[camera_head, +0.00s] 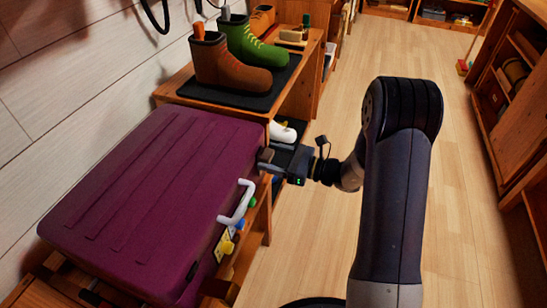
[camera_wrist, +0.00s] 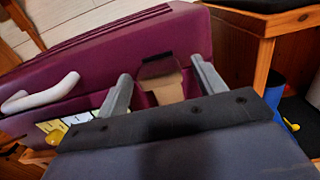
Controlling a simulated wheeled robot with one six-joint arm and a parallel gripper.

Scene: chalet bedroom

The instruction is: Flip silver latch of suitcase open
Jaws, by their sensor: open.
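The purple suitcase (camera_head: 150,195) lies flat on a wooden bench at the left, lid closed, its white handle (camera_head: 237,203) on the side facing the aisle. My gripper (camera_head: 265,158) is at the suitcase's far front corner, beyond the handle. In the wrist view my gripper (camera_wrist: 161,70) is open, its two grey fingers pointing at the suitcase side (camera_wrist: 100,60). Between them is a latch-like piece (camera_wrist: 166,88), with a dark upper plate and a tan, shiny lower part; its exact position is hard to tell. I cannot tell whether the fingers touch the suitcase. The latch is hidden in the head view.
A wooden shelf (camera_head: 172,88) behind the suitcase bears a brown boot (camera_head: 228,65) and a green boot (camera_head: 250,42) on a dark mat. White footwear (camera_head: 283,132) sits lower, near my gripper. Wooden cabinets (camera_head: 515,95) stand at the right. The floor (camera_head: 455,190) between is clear.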

